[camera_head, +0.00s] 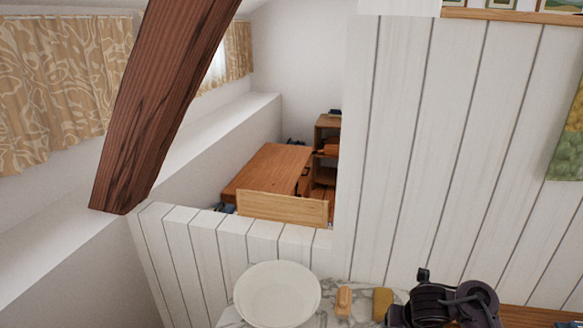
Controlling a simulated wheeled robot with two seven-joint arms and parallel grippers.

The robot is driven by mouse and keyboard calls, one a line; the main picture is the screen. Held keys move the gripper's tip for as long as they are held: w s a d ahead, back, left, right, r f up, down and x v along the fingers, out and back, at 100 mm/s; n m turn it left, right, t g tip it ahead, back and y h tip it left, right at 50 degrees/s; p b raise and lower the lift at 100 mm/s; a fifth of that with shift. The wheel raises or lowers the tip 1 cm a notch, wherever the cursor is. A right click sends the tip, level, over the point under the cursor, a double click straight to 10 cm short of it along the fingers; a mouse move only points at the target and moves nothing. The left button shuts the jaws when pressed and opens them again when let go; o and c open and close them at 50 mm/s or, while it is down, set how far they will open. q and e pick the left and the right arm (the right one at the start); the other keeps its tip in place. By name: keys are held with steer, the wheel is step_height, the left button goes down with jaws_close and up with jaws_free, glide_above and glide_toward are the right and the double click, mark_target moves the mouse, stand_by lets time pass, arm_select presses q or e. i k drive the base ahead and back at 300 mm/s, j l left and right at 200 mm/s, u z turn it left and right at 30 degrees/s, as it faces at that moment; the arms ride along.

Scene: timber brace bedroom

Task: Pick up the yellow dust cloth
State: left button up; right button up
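A small mustard-yellow item (382,303) lies on the marble top (328,319) at the bottom of the head view. It is rectangular and flat; I cannot tell whether it is the folded dust cloth or a sponge. My dark arm (455,304) shows just to its right, with a small gap visible between them. No gripper fingers can be made out on that arm. My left gripper is not in view.
A white round basin (277,294) stands on the marble top at left. An orange-tan brush-like item (343,300) lies between basin and yellow item. A white plank wall (430,130) rises behind. A slanted timber brace (160,105) crosses the upper left. A wooden desk (268,168) stands beyond.

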mark_target(383, 298)
steer(key=k, duration=1.1)
